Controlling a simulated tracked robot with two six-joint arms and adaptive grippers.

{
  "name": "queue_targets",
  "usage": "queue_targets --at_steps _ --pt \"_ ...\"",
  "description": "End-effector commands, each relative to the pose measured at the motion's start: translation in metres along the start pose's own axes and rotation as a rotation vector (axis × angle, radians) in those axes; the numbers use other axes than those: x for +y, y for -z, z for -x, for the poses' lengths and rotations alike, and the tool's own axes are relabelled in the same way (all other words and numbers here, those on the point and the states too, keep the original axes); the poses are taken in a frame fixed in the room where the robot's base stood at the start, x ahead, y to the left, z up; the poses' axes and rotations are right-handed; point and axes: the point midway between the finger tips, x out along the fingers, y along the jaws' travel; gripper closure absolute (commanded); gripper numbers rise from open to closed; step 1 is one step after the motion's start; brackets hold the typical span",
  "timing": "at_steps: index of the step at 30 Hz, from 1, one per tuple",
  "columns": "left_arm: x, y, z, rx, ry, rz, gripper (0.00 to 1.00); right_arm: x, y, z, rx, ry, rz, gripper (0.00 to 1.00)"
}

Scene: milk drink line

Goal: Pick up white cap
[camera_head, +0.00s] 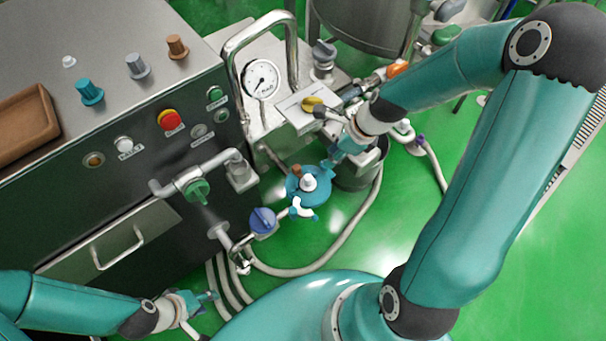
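A small white cap (69,61) stands on the steel top of the machine at the far left, behind the teal cap. No gripper is near it. My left gripper (205,313) is low at the bottom left, in front of the machine, with its fingers apart and nothing seen between them. My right gripper (331,167) reaches in from the right, beside a blue round fitting (308,186) with a white top. Its fingertips are small and partly hidden, so I cannot tell whether they are apart or touch the fitting.
Teal (89,91), grey (137,66) and brown (177,46) caps stand near the white one. A brown tray (24,124) lies at the left. Pipes with a green valve (197,190) and a blue valve (263,221) jut from the machine front. Hoses cross the green floor.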

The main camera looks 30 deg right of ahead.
Motion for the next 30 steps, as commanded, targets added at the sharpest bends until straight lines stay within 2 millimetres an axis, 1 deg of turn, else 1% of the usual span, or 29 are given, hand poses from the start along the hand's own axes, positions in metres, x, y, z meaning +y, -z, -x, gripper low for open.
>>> queue_targets --at_steps 1,9,12,15,20,23,30 --pt "-0.001 0.0 -0.003 -0.001 0.0 0.0 0.6 0.002 0.0 -0.012 0.002 -0.007 0.003 0.68" --pt "-0.007 0.0 -0.021 -0.001 0.0 0.0 0.6 0.003 -0.003 -0.074 0.002 -0.009 0.014 0.68" --pt "-0.01 0.0 -0.028 -0.001 0.0 0.0 0.6 0.002 -0.003 -0.092 0.002 -0.007 0.016 0.68" --pt "-0.011 0.0 -0.032 -0.001 0.0 0.0 0.6 0.002 -0.004 -0.103 0.001 -0.007 0.017 0.68" --pt "-0.012 0.0 -0.034 -0.001 0.0 0.0 0.6 0.002 -0.005 -0.109 0.001 -0.005 0.017 0.68" --pt "-0.014 0.0 -0.038 0.0 0.0 0.0 0.6 0.003 -0.005 -0.116 0.001 -0.006 0.019 0.68" --pt "-0.021 0.0 -0.058 0.0 0.0 0.0 0.6 0.004 -0.005 -0.152 0.001 -0.006 0.02 0.68"
